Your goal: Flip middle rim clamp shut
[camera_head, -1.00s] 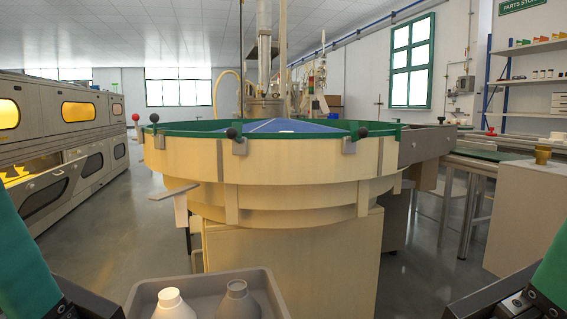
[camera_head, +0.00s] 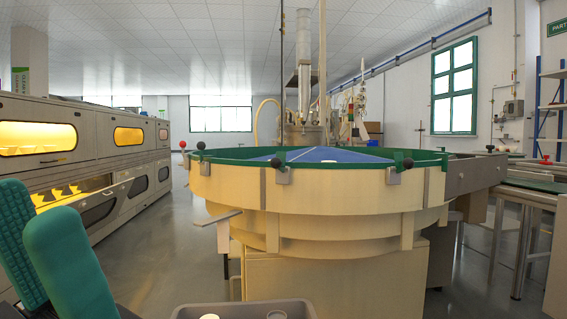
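The round cream machine (camera_head: 350,205) with a green rim stands ahead. Another clamp (camera_head: 200,150) is on the rim to the left, and one (camera_head: 400,169) to the right. The knobs stand at about rim height; I cannot tell how far each clamp is closed. My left gripper (camera_head: 38,205) is at the lower left, its two green ribbed fingers apart and empty, well away from the middle clamp. My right gripper is out of view.
A grey tray (camera_head: 190,312) with bottle tops showing is at the bottom edge. A grey lever or ledge (camera_head: 217,218) sticks out at the machine's left. A cabinet row with lit windows (camera_head: 85,150) stands at left. A grey chute (camera_head: 475,174) joins the machine at right.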

